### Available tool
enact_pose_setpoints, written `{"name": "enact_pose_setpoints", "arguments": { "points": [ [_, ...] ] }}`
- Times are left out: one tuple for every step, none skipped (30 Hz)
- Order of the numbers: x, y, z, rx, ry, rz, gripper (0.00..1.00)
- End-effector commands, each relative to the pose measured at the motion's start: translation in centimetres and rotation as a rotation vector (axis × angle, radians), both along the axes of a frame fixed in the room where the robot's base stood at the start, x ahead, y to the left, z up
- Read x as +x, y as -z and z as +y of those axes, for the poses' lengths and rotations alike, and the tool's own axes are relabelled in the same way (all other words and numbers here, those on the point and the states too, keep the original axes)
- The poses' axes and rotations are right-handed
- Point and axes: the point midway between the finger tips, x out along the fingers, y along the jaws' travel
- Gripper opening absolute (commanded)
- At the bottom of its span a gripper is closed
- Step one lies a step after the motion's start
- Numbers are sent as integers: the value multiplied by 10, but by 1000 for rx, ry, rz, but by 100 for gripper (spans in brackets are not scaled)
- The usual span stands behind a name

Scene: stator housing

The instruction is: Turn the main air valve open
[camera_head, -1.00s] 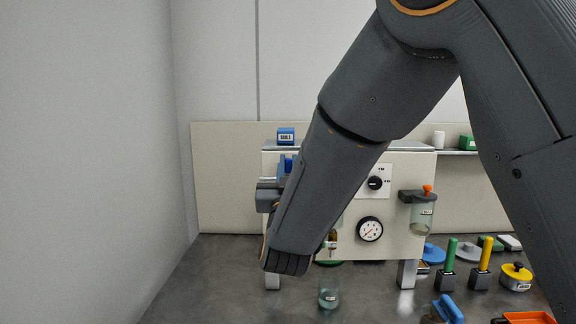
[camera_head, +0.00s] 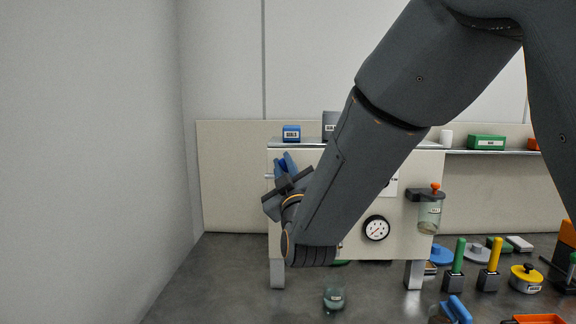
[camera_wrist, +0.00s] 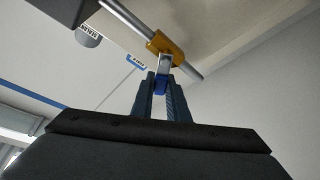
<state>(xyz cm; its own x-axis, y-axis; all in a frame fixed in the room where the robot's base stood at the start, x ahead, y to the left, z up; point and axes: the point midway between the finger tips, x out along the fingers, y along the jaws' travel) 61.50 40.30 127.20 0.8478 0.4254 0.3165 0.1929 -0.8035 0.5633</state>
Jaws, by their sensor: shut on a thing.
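The valve shows in the wrist view as a brass body (camera_wrist: 165,45) on a metal pipe (camera_wrist: 132,17). A pale lever (camera_wrist: 164,66) with a blue grip (camera_wrist: 160,85) hangs from it. My gripper (camera_wrist: 161,82) is shut on the blue grip, with one finger on each side. In the head view my gripper (camera_head: 284,163) is at the left edge of the cream panel (camera_head: 392,246), tilted. There the valve cannot be made out behind my gripper and arm.
The panel carries a gauge (camera_head: 376,228) and a clear bowl with an orange top (camera_head: 430,212). A blue box (camera_head: 291,134) sits on top. A glass cup (camera_head: 333,298) stands on the bench below my arm. Tools and parts crowd the right; the bench's left is clear.

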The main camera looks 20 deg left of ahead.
Motion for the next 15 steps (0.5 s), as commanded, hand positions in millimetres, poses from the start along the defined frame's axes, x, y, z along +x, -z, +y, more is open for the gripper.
{"name": "enact_pose_setpoints", "arguments": {
  "points": [
    [0, 1, 1, -41, -1, -10, 0],
    [-1, 2, 2, -70, 0, -16, 0],
    [-1, 3, 4, -106, -1, -26, 0],
    [-1, 4, 5, -134, -1, -32, 0],
    [-2, 5, 6, -162, -1, -39, 0],
    [-2, 6, 7, -199, 0, -48, 0],
    [-2, 7, 7, -227, -1, -54, 0],
    [-2, 8, 8, -254, -1, -61, 0],
    [-3, 9, 9, -292, -1, -70, 0],
    [-3, 10, 10, -320, 0, -77, 0],
    [-3, 11, 11, -347, 0, -83, 0],
    [-3, 13, 12, -385, 0, -92, 0],
    [-3, 13, 12, -412, -1, -98, 0],
    [-4, 15, 13, -440, 0, -104, 0],
    [-4, 16, 14, -476, 0, -114, 0]
  ]
}}
